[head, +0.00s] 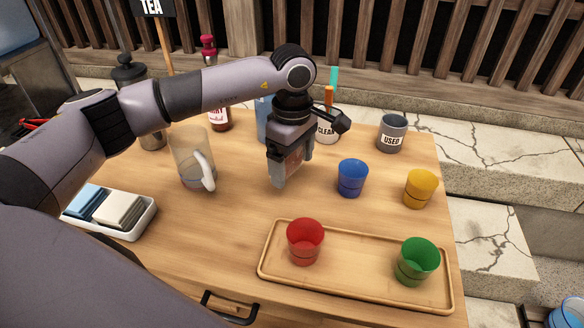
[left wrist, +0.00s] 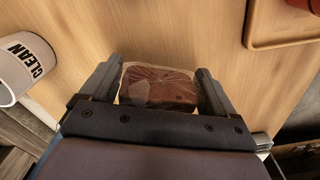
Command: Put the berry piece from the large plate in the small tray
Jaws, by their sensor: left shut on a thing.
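My left gripper (head: 290,168) is shut on a flat reddish-brown piece with pale streaks, which may be the berry piece. The piece (left wrist: 158,88) sits between the two fingers in the left wrist view, above bare table. In the head view the fingers mostly hide it. A wooden tray (head: 350,290) lies at the table's front right, apart from the gripper. A small white tray (head: 133,232) with blue and cream items stands at the left. I see no large plate. My right gripper is not in view.
A red cup (head: 305,243) and a green cup (head: 416,262) stand on the wooden tray. Blue (head: 352,178) and yellow (head: 420,188) cups stand behind it. A clear pitcher (head: 190,158) is left of the gripper. A grey USED cup (head: 392,134) stands at the back right.

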